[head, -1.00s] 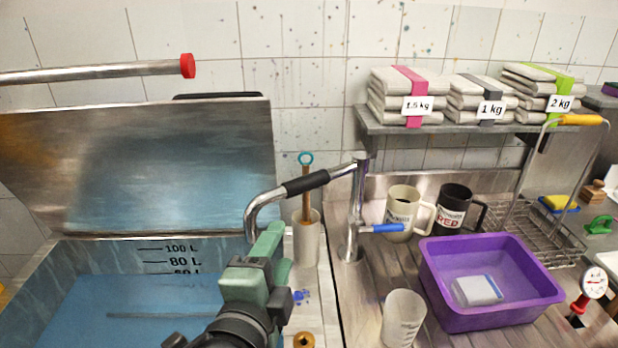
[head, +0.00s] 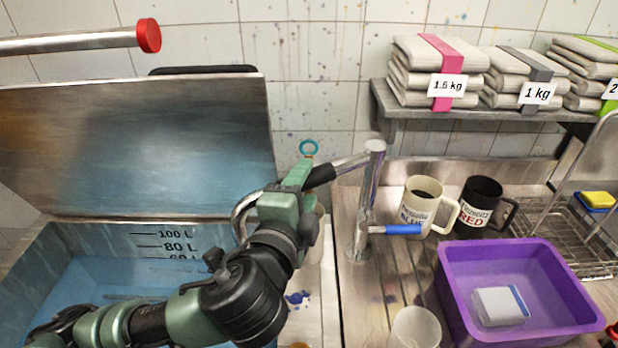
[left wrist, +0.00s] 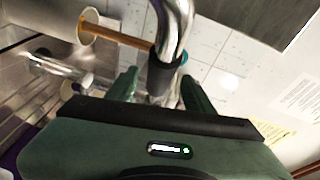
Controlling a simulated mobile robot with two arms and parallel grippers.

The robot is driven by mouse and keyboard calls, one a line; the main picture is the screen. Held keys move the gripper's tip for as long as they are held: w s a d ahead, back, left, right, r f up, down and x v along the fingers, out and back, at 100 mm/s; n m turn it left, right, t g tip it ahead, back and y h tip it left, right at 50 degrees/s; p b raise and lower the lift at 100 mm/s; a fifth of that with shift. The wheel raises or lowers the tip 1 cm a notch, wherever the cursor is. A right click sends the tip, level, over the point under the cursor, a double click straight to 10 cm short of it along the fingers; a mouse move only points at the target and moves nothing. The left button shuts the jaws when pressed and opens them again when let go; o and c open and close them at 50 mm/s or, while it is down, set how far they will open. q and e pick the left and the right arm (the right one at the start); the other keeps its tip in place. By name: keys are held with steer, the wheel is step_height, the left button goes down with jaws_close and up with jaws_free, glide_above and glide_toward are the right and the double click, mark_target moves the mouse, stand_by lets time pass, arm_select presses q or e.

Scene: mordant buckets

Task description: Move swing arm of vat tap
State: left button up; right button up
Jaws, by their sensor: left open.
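The vat tap's swing arm (head: 348,164) is a chrome tube with a black sleeve (head: 320,176). It runs left from the upright chrome tap post (head: 368,190) and bends down over the vat (head: 80,240). My left gripper (head: 302,172) is at the black sleeve and hides part of the arm. In the left wrist view, the sleeve (left wrist: 161,78) lies between the two spread green fingers of the gripper (left wrist: 160,84). The jaws are open, and I cannot tell whether a finger touches the sleeve. The tap has a blue lever (head: 403,229). My right gripper is out of view.
A raised metal lid (head: 130,150) stands behind the vat. A red-capped bar (head: 148,36) juts in above it. Right of the tap are a cream mug (head: 421,208), a black mug (head: 481,205), a purple basin (head: 455,290) and a pale cup (head: 415,328). A shelf of folded cloth is above.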

arm_select(q)
steer(key=shift+x, duration=1.1)
steer(key=shift+w+f, duration=0.1)
steer(key=shift+w, duration=0.15)
steer(key=c, duration=1)
jaws_close()
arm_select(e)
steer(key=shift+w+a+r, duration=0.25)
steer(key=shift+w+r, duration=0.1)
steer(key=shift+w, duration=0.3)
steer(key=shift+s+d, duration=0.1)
